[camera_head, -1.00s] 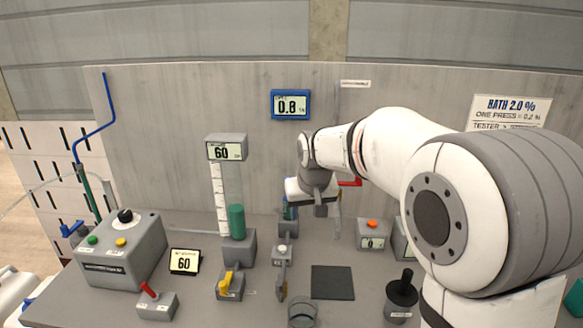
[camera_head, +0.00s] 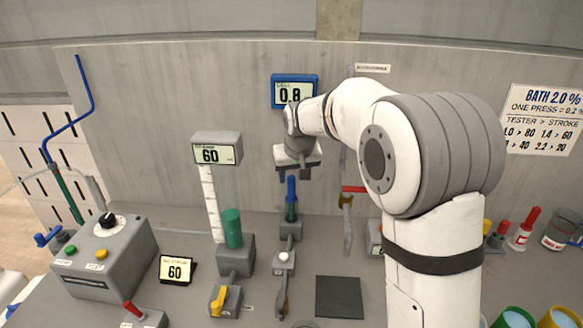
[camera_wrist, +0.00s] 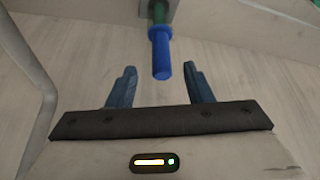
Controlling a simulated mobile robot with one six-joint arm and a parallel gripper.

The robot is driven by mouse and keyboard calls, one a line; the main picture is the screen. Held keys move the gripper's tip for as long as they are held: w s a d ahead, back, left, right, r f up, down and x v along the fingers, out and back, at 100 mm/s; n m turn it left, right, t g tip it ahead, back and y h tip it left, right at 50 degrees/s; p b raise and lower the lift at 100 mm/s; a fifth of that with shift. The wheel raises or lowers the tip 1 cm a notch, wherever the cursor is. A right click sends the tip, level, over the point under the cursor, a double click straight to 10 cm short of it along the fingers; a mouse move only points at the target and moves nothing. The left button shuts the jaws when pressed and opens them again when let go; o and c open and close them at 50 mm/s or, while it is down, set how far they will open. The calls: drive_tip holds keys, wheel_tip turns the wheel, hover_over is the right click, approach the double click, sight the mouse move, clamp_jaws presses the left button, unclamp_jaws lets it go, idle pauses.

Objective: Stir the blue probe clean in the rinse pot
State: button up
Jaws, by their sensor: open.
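The blue probe (camera_head: 291,188) stands upright in a green-bodied stand in the middle of the bench; its blue handle also shows in the wrist view (camera_wrist: 161,55). My gripper (camera_head: 296,174) is open and empty just above the handle's top. In the wrist view, the handle's end appears between the two blue fingers (camera_wrist: 160,72), with space on both sides; I cannot tell the exact distance. A round rim (camera_head: 304,324), possibly the rinse pot, is only just visible at the bottom edge, and its inside is out of view.
A display stand with a green cylinder (camera_head: 232,228) is left of the probe. A red-handled valve (camera_head: 353,189) is close on the right. A small grey block with a white button (camera_head: 284,260) is in front. A dark square pad (camera_head: 339,297) lies flat and empty.

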sight(291, 187)
drive_tip(key=p+x, duration=0.1)
drive_tip(key=x, duration=0.5)
drive_tip(key=shift+w+a+f, duration=0.1)
drive_tip(key=shift+f, duration=0.3)
drive_tip(key=shift+c, duration=0.3)
drive_tip(key=shift+r, duration=0.1)
clamp_jaws()
